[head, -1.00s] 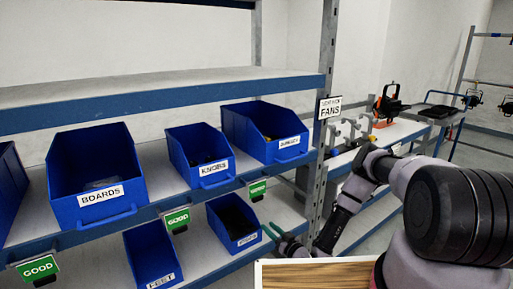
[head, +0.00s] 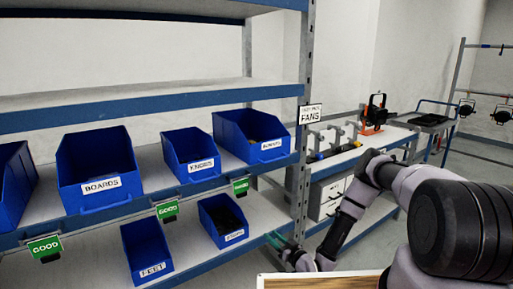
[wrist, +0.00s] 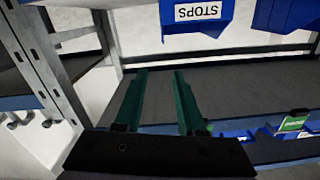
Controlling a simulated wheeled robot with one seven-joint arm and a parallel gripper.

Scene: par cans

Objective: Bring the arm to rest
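My gripper (head: 276,240) is low in front of the blue shelf rack, right of the small bin labelled STOPS (head: 223,220). Its two green fingers stand apart in the wrist view (wrist: 160,74) with nothing between them, so it is open and empty. My arm is bent and reaches in from the right of the head view. In the wrist view the STOPS bin (wrist: 197,14) appears upside down beyond the fingertips, apart from them.
The rack's steel post (head: 303,120) stands close to my gripper. Blue bins such as BOARDS (head: 100,172), KNOBS (head: 191,155) and FEET (head: 146,248) fill the shelves. A bench (head: 385,138) with a lamp (head: 375,113) is behind my arm. A wooden board edge (head: 320,280) is below.

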